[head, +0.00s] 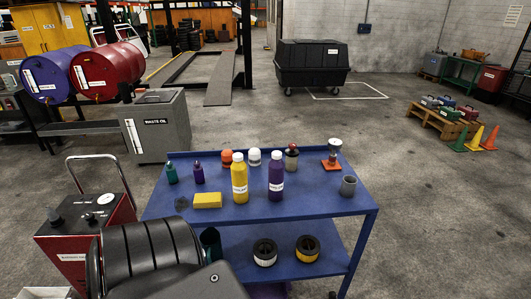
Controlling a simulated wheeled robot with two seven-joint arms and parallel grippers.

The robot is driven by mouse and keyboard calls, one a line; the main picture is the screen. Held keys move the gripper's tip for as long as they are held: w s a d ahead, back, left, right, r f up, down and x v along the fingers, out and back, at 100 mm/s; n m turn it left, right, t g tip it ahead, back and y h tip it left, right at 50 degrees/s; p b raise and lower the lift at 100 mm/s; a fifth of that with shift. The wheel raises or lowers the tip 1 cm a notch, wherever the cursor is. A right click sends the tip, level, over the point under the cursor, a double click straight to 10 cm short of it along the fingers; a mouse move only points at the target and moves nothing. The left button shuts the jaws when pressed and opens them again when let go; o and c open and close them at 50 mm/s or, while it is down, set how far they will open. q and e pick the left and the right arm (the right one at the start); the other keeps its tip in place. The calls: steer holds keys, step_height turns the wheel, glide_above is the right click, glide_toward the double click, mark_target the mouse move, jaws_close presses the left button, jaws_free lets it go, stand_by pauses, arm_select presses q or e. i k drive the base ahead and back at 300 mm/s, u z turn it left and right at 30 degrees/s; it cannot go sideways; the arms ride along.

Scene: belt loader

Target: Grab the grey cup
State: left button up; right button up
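The grey cup (348,186) stands upright near the right edge of the blue cart's top (310,203). Its open top faces up and nothing touches it. A dark arm part of mine fills the bottom left of the head view, in front of the cart's left side. Neither of my grippers can be made out in the head view.
A yellow bottle (239,180), a purple bottle (276,179), a yellow sponge (207,200) and smaller bottles share the top. An orange-based item (331,163) stands behind the cup. Two filters (307,248) sit on the lower shelf. The top's front right is clear.

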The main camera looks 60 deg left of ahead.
mark_target(348, 186)
steer(key=u, duration=1)
steer(key=k, duration=0.2)
steer(key=z, duration=1.55)
steer(key=i, duration=3)
steer(key=u, duration=1.85)
